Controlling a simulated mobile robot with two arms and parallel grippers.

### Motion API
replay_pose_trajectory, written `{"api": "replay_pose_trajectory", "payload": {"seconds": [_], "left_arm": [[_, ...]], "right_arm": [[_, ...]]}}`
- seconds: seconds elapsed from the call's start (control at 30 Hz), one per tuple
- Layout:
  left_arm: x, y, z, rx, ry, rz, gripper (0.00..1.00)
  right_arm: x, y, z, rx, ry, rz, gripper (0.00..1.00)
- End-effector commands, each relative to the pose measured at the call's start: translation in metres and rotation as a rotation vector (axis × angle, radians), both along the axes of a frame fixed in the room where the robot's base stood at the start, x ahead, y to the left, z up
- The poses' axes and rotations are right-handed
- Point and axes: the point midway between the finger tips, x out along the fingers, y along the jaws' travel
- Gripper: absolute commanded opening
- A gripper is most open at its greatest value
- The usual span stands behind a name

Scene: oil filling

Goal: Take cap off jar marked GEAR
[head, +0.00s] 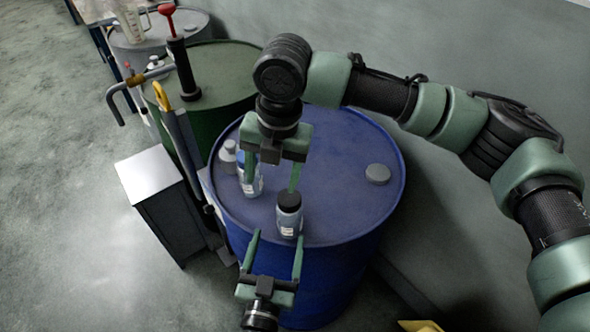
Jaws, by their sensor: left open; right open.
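A jar with a black cap (289,199) and a blue-grey body with a pale label (288,221) stands upright near the front edge of the blue drum (335,210). A second jar (256,187) stands behind it to the left, partly hidden by a finger of my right gripper. A third, grey jar (228,158) stands further left. The label words are too small to read. My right gripper (271,187) is open and points down, one finger by the second jar, the other just behind the black cap. My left gripper (277,236) is open and empty, its fingertips just in front of the black-capped jar.
A grey bung (377,174) sits on the drum's right side; the top's middle and right are otherwise clear. A green drum (222,75) with a red-handled pump (182,65) stands behind left. A grey box (150,175) stands on the left floor. The wall is close on the right.

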Motion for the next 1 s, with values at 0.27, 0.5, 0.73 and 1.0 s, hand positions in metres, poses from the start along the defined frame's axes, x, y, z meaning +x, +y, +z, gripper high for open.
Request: {"api": "replay_pose_trajectory", "payload": {"seconds": [0.27,0.5,0.73,1.0], "left_arm": [[0.004,-0.012,-0.003,0.011,0.040,-0.022,0.77],[0.041,-0.020,-0.002,0.010,0.038,-0.021,0.77],[0.064,-0.026,-0.003,0.011,0.040,-0.021,0.77],[0.068,-0.026,-0.003,0.012,0.039,-0.021,0.77]], "right_arm": [[-0.004,-0.030,0.018,-0.131,0.031,0.060,0.63],[-0.004,-0.029,0.017,-0.128,0.029,0.058,0.63],[-0.004,-0.029,0.017,-0.127,0.029,0.057,0.63],[-0.004,-0.029,0.017,-0.126,0.028,0.057,0.63]]}}
